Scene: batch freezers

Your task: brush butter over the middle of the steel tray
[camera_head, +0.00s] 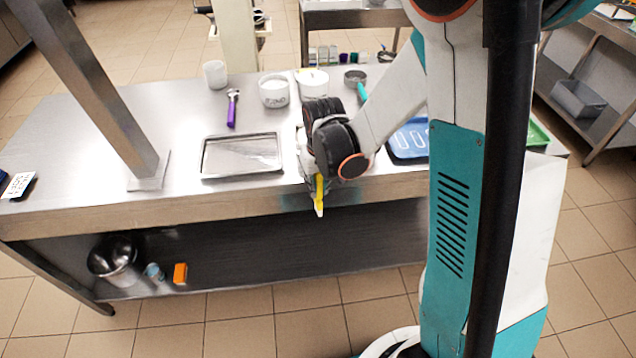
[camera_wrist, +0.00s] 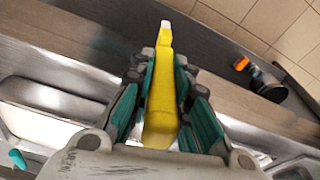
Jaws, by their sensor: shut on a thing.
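The steel tray (camera_head: 242,155) is a shallow, empty-looking rectangle flat on the steel table, left of my gripper in the head view. My gripper (camera_head: 318,176) is shut on a yellow brush (camera_head: 319,194) with a white tip, at the table's front edge. The tip points down and forward of the edge in the head view. The wrist view shows the brush (camera_wrist: 163,90) between the teal finger pads of my gripper (camera_wrist: 165,95). The brush is apart from the tray. I cannot make out butter.
A white tub (camera_head: 274,91), a white cup (camera_head: 215,74) and a purple-handled tool (camera_head: 232,108) stand or lie behind the tray. A post (camera_head: 110,100) rises left of it. A pale container (camera_wrist: 50,97) shows in the wrist view.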

